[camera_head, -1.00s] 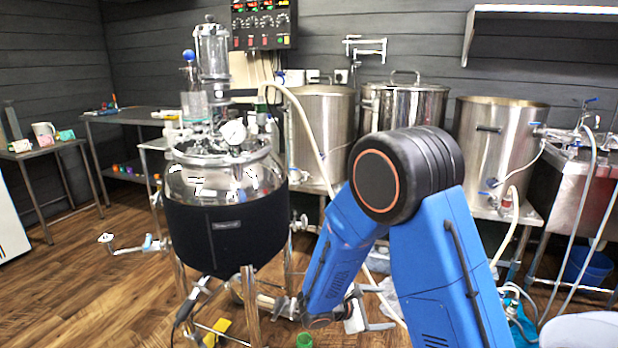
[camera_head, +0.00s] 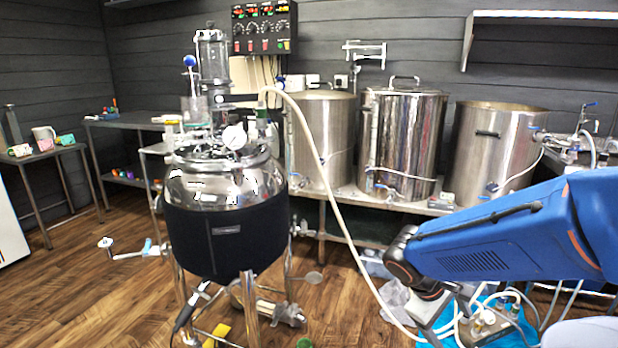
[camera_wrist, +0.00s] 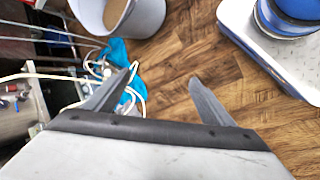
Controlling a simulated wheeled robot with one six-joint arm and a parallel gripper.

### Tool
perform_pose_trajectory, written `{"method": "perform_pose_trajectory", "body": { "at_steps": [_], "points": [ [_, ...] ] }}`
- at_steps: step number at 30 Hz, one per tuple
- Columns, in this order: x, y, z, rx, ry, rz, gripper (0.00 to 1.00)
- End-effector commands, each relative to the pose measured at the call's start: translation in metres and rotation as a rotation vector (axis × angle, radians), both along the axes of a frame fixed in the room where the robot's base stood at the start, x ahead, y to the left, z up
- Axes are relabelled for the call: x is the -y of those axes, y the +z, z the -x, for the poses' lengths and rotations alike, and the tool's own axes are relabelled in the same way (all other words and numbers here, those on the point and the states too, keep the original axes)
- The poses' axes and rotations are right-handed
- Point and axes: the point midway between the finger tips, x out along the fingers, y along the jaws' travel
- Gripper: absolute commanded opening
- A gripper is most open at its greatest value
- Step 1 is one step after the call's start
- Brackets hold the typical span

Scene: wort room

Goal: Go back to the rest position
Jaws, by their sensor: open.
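My gripper (camera_wrist: 158,95) shows in the wrist view with its two grey fingers spread wide and nothing between them. It points down over the wooden floor. In the head view my blue arm reaches in from the right edge, and its wrist end hangs low at the lower right, in front of the steel kettles. The fingers are not clear in the head view.
A jacketed steel vessel (camera_head: 222,235) stands at left centre. A pale hose (camera_head: 340,220) hangs to the floor. Steel kettles (camera_head: 403,140) stand on a bench behind. A blue cloth and white tubing (camera_wrist: 120,55) lie near a bucket (camera_wrist: 148,15).

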Motion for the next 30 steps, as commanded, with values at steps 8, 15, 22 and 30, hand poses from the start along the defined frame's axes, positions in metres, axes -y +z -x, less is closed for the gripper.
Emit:
{"method": "perform_pose_trajectory", "body": {
  "at_steps": [8,15,22,30],
  "points": [
    [0.000,0.026,0.049,0.126,-0.152,-0.196,0.77],
    [-0.008,0.044,0.086,0.244,-0.263,-0.365,0.77],
    [-0.021,0.061,0.117,0.367,-0.350,-0.523,0.77],
    [-0.034,0.074,0.137,0.467,-0.405,-0.645,0.77]
  ]
}}
